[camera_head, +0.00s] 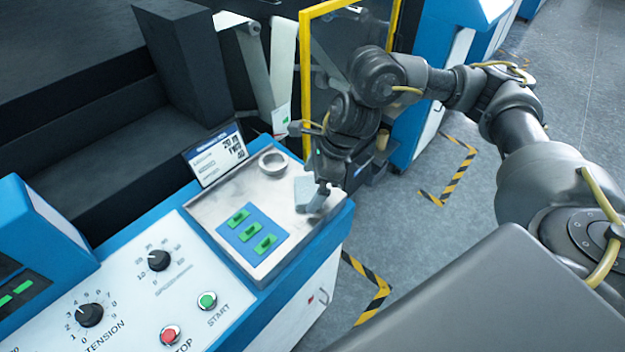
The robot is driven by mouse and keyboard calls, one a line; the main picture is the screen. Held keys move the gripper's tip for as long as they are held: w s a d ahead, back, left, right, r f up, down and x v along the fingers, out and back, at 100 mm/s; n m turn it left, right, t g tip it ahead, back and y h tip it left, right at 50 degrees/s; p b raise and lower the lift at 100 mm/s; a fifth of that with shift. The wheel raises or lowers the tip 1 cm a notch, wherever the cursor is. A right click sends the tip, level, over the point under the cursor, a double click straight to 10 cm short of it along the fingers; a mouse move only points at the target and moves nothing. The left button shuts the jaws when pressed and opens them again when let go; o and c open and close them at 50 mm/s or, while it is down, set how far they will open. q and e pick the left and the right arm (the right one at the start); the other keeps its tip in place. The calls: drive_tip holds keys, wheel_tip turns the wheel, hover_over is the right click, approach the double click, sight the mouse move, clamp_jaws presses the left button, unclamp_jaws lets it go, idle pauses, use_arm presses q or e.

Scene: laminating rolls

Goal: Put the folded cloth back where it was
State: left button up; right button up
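A small pale grey-blue piece that looks like the folded cloth (304,191) is at the right end of the metal tray (224,206) on the machine's console. My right gripper (318,200) reaches down from above at the tray's right edge, its fingers right beside the cloth and seeming to touch it. The fingers partly hide the cloth's right side, and I cannot tell whether they are closed on it or whether it is lifted. My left gripper is out of view.
On the tray are a blue pad (243,251) with green pieces and a metal ring (273,162). A label display (215,157) stands behind. The console front has knobs, a red button (171,335) and a green button (207,300). A yellow-framed panel (304,88) stands close behind my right arm.

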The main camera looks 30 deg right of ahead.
drive_tip(key=b+v, duration=0.1)
drive_tip(key=v, duration=1.1)
